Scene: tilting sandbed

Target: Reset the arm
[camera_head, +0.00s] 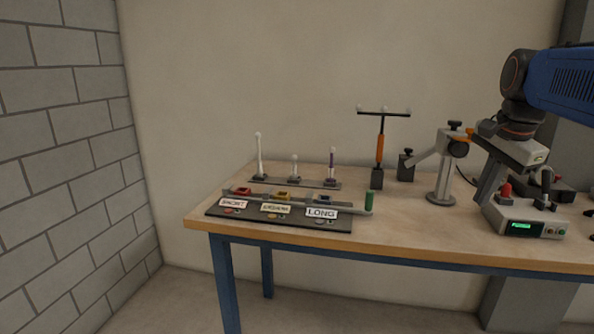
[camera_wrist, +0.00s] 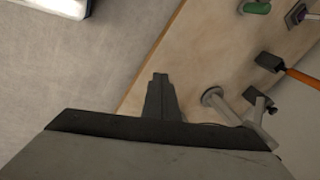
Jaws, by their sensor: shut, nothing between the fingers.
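My arm reaches in from the right in the head view, with a blue link and dark joints. My gripper (camera_head: 485,196) hangs at its end, pointing down and slightly left, over the right part of the table. It appears just beside the grey box with a green display (camera_head: 525,225); whether they touch I cannot tell. In the wrist view my gripper's fingers (camera_wrist: 160,77) are together and hold nothing. They show over the table's edge, with floor to the left.
A clamp stand (camera_head: 442,180) and a post with an orange shaft (camera_head: 380,150) stand left of my gripper. A dark labelled board (camera_head: 235,215) and a rack of upright pieces (camera_head: 295,183) occupy the table's left. Table front centre (camera_head: 420,230) is bare.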

